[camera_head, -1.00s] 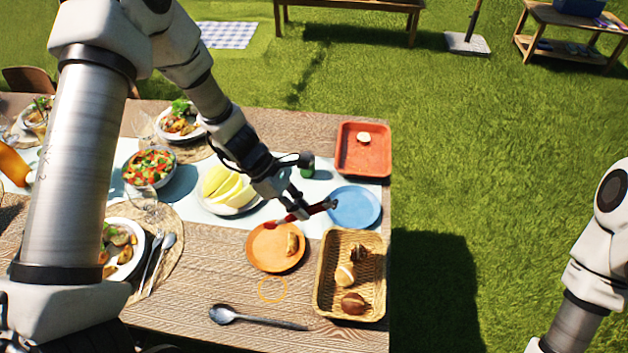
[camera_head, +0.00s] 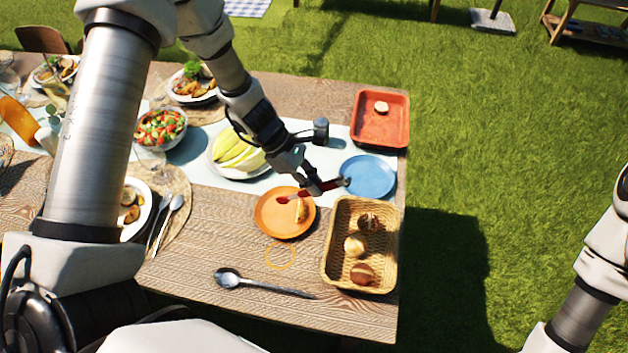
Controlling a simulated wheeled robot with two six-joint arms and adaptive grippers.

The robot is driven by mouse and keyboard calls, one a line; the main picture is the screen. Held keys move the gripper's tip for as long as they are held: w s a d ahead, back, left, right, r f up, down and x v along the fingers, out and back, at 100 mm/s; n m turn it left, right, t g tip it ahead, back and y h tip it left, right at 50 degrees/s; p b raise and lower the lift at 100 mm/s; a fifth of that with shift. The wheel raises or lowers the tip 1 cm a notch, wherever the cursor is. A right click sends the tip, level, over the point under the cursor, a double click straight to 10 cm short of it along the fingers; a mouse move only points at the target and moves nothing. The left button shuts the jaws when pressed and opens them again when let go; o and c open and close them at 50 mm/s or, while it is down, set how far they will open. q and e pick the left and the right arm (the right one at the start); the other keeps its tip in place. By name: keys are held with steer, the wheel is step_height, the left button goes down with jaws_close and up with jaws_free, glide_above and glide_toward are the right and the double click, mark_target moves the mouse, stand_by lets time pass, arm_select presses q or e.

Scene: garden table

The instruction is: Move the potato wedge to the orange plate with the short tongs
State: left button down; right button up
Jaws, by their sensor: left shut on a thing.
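The orange plate (camera_head: 264,220) lies on the table left of the wicker basket. The tan potato wedge (camera_head: 301,212) appears to be on the right part of this plate, standing rather upright. The tongs lie across the upper part of the plate in the picture, close to the top of the wedge. I cannot tell whether they touch the wedge. My right gripper is out of view; only part of that arm shows at the right.
The wicker basket (camera_head: 328,268) holds several food pieces. A blue plate (camera_head: 370,178) and a red tray (camera_head: 381,133) are behind it. A spoon (camera_head: 262,287) lies in front. A bowl of salad (camera_head: 160,128) and a plate of yellow slices (camera_head: 236,153) stand left of my gripper.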

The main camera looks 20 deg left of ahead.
arm_select(q)
steer(key=shift+f+b, duration=1.2)
steer(key=shift+f, duration=0.75)
steer(key=c, duration=1.3)
jaws_free()
steer(key=shift+c, duration=0.2)
step_height(320, 180, up, 10)
steer(key=p, duration=0.8)
steer(key=shift+r+p, duration=0.15)
steer(key=shift+p, duration=0.15)
